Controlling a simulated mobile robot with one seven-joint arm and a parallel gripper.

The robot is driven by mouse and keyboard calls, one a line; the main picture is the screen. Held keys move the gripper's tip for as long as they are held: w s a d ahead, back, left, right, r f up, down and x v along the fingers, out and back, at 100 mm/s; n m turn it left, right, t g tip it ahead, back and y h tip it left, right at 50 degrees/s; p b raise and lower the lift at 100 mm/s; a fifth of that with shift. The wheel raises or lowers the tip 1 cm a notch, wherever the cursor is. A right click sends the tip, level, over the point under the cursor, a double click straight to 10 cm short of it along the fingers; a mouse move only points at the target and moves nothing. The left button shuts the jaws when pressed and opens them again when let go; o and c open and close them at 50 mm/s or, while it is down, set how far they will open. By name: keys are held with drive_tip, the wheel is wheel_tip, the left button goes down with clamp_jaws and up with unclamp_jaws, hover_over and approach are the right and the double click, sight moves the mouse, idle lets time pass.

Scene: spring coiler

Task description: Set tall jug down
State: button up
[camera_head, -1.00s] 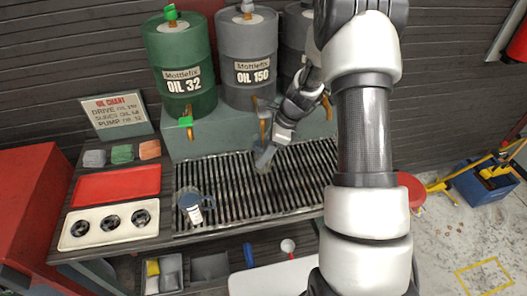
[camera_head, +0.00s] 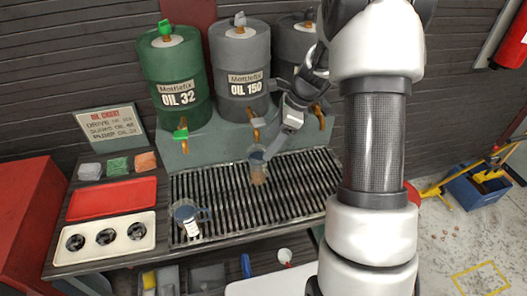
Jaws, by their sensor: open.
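A clear tall jug (camera_head: 258,169) stands upright on the slatted drip grate, below the tap of the grey OIL 150 drum. Its lower part looks amber, though it is too small to tell for sure. My gripper (camera_head: 272,152) is open at the jug's upper right side. I cannot tell whether a finger still touches the jug. A second, shorter jug (camera_head: 187,217) with a blue-grey rim and white label stands on the grate's front left. The drip grate (camera_head: 225,190) lies under both jugs.
The green OIL 32 drum (camera_head: 176,85), OIL 150 drum (camera_head: 241,75) and a third drum (camera_head: 291,42) stand behind, their taps (camera_head: 255,134) overhanging the grate. A red tray (camera_head: 112,198) and white tray (camera_head: 105,237) lie left. The grate's right half is clear.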

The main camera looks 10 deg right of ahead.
drive_tip(key=shift+v, duration=1.15)
